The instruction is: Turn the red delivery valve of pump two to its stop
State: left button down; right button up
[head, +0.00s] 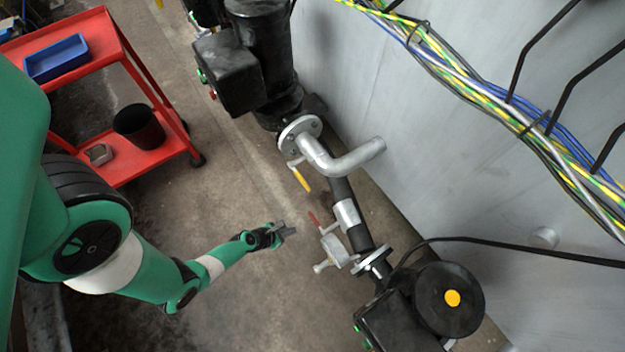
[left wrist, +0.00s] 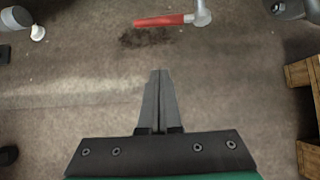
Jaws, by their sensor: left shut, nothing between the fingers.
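The red valve handle (head: 314,219) sits on the pipe beside the lower pump (head: 448,300) in the head view. It also shows in the left wrist view as a red lever (left wrist: 160,20) lying sideways, its grey hub at its right end. My left gripper (head: 290,231) is shut and empty, a little to the left of the red handle and apart from it. In the left wrist view the closed fingertips (left wrist: 160,74) point toward the lever, with bare floor showing between. My right gripper is not in view.
A yellow-handled valve (head: 301,179) is on the pipe above, near a bent grey pipe (head: 345,163) and the upper black pump (head: 262,50). A red trolley (head: 150,165) stands at left. A grey wall with cables (head: 480,95) bounds the right. Wooden blocks (left wrist: 303,74) show at right in the wrist view.

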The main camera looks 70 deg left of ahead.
aim_at(317, 223)
pick_arm(q)
jog(key=b+x, duration=0.7)
jog(key=x, duration=0.4)
jog(key=r+p, duration=0.2)
jog(key=r, duration=0.1)
jog(key=r+p, duration=0.1)
jog(key=r, duration=0.1)
jog(key=shift+w+a+r+p, duration=0.1)
jog(key=shift+w+p, duration=0.2)
jog(key=shift+w, duration=0.1)
